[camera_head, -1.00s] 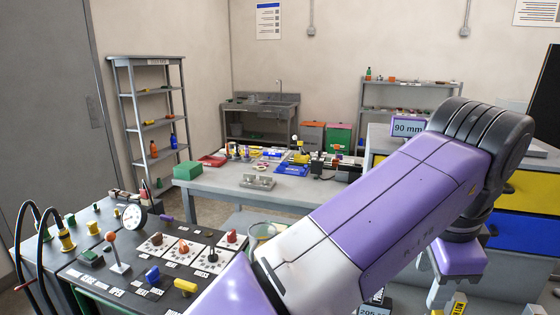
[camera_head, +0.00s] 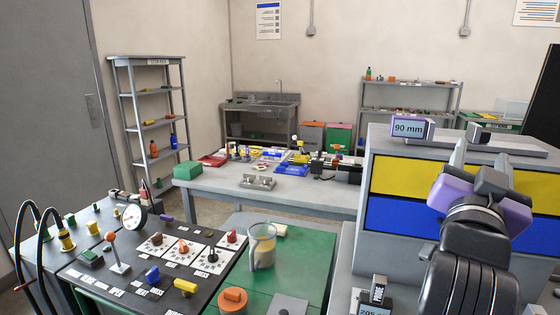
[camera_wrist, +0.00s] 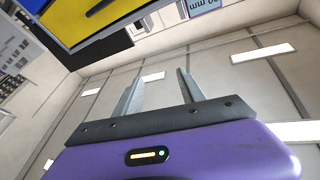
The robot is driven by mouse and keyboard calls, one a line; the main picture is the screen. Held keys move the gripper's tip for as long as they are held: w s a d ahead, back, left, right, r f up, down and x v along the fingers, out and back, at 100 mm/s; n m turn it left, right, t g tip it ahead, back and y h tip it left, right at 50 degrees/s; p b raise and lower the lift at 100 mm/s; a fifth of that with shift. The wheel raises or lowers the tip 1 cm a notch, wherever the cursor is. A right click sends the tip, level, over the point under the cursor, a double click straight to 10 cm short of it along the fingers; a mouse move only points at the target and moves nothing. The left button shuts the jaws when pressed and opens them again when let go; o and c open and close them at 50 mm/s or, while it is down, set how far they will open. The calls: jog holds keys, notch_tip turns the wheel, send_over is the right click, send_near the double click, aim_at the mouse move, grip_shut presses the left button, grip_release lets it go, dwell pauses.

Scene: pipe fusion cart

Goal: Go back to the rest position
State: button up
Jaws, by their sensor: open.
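My gripper (camera_head: 482,160) is at the right of the head view, raised in front of the yellow and blue drawers, with its fingers pointing up. In the wrist view its two fingers (camera_wrist: 158,92) stand apart with nothing between them. The wrist view looks up past them at the ceiling and walls. My dark, purple-ended arm is folded upright at the lower right of the head view.
A drawer cabinet (camera_head: 409,178) stands close behind my gripper, with a 90 mm display (camera_head: 408,128) on top. A control panel (camera_head: 135,262) with knobs and a dial gauge is at lower left. A clear jug (camera_head: 262,246) stands on a green surface (camera_head: 270,292). A workbench (camera_head: 225,184) is beyond.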

jog(key=s+a+f+n+t+y, duration=0.3)
jog(key=s+a+f+n+y, duration=0.3)
jog(key=f+n+y, duration=0.15)
jog(key=s+a+f+n+t+y, duration=0.2)
jog(key=s+a+f+n+y, duration=0.45)
jog(key=f, duration=0.25)
jog(key=s+f+m+g, duration=0.2)
jog(key=s+f+g, duration=0.1)
jog(key=s+f, duration=0.7)
jog(key=s+d+f+m+g+h, duration=0.1)
jog(key=s+f+g, duration=0.3)
jog(key=s+f, duration=0.6)
jog(key=s+m, duration=0.1)
jog(key=s, duration=0.7)
jog(key=shift+f+g, duration=0.3)
jog(key=shift+s, duration=0.1)
jog(key=shift+c, duration=0.5)
